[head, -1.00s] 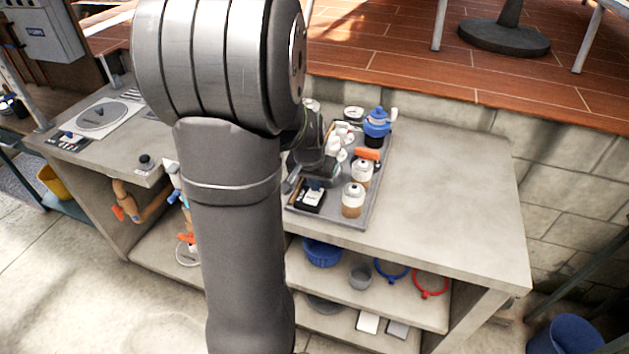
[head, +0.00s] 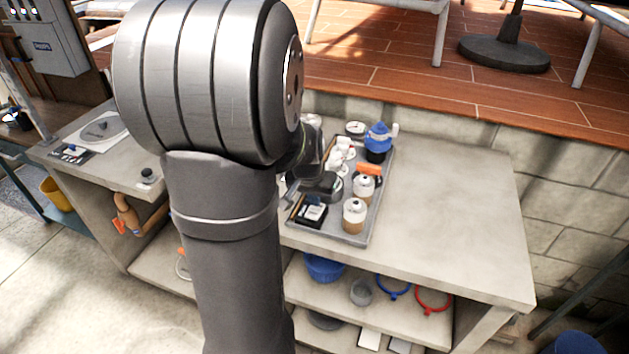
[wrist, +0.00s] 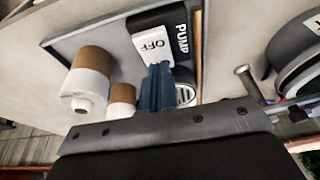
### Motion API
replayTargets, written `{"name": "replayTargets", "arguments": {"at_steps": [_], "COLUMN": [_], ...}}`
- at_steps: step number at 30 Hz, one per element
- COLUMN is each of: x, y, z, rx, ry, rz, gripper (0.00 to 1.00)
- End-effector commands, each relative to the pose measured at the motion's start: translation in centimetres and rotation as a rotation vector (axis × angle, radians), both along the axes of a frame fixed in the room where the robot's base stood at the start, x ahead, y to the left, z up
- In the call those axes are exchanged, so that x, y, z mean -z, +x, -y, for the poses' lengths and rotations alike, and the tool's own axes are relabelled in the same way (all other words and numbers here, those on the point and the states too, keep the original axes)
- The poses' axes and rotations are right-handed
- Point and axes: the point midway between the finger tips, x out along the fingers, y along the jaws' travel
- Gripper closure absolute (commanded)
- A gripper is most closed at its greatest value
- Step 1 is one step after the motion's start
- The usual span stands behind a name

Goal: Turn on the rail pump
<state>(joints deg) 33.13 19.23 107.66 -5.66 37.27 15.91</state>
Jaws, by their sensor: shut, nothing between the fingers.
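The rail pump's switch (wrist: 152,45) is a white plate marked OFF beside a black label reading PUMP (wrist: 181,38) in the wrist view. In the head view it shows as a small black-and-white box (head: 311,211) at the near left corner of the grey tray. My gripper (wrist: 157,72) is shut and empty, its blue fingers together. Its tips overlap the lower edge of the OFF plate in the wrist view; whether they touch it I cannot tell. In the head view my arm hides much of the gripper.
The grey tray (head: 350,237) also holds white-and-tan bottles (head: 354,214), an orange-handled item (head: 368,169) and a blue-topped item (head: 378,137). It stands on a concrete counter (head: 450,205), clear to the right of the tray. Baskets and rings sit on shelves below.

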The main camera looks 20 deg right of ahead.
Motion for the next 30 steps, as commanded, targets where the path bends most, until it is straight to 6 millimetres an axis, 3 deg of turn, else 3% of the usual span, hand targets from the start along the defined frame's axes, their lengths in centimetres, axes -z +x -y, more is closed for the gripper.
{"name": "replayTargets", "arguments": {"at_steps": [12, 18, 30], "x": [-9.0, -12.1, -13.2], "y": [0.1, 0.0, -0.2], "z": [0.1, -0.1, -0.2], "rx": [0.000, 0.000, 0.001], "ry": [-0.003, -0.002, -0.001], "rz": [0.006, 0.004, 0.001], "gripper": [1.00, 1.00, 1.00]}}
